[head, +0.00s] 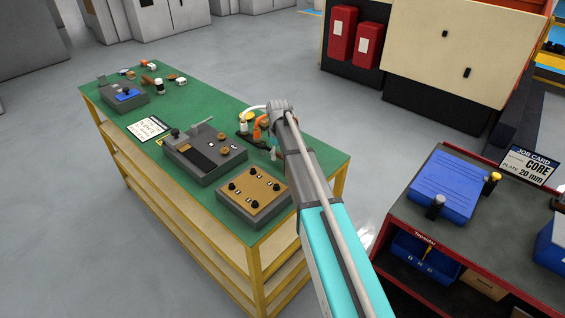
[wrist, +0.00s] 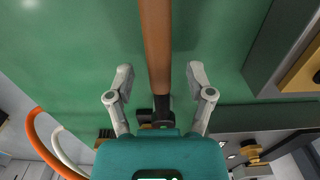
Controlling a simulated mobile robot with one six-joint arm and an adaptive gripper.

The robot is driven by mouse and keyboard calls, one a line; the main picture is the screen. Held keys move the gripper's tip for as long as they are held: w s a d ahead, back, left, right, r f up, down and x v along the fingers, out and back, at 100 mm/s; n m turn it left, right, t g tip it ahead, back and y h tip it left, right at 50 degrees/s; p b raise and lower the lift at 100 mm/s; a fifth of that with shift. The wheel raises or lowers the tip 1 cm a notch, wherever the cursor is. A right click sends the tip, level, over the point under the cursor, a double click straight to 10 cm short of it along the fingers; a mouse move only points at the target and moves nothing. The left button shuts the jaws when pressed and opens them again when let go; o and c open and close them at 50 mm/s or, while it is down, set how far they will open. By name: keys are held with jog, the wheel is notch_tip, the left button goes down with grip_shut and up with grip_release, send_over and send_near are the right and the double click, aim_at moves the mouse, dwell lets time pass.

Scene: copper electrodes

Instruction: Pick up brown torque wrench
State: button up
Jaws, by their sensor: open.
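The brown torque wrench (wrist: 156,45) shows in the wrist view as a long brown shaft running down from the top edge. Its lower part is dark and ends near my gripper's body. My gripper (wrist: 159,69) is open, with one finger on each side of the wrench and a gap on both sides. In this view the wrench lies between the fingers, but I cannot tell the height between them. In the head view my arm covers the right part of the green bench (head: 225,113), and I cannot make out the wrench there.
A grey control box (head: 205,158) and a tan-topped box (head: 254,197) stand on the bench near my arm. An orange hose (wrist: 45,143) and a white hose (wrist: 66,150) curve at lower left in the wrist view. A red-edged cart (head: 420,222) stands at right.

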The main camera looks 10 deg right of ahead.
jog(key=shift+f, duration=0.45)
dwell(0.3)
grip_shut()
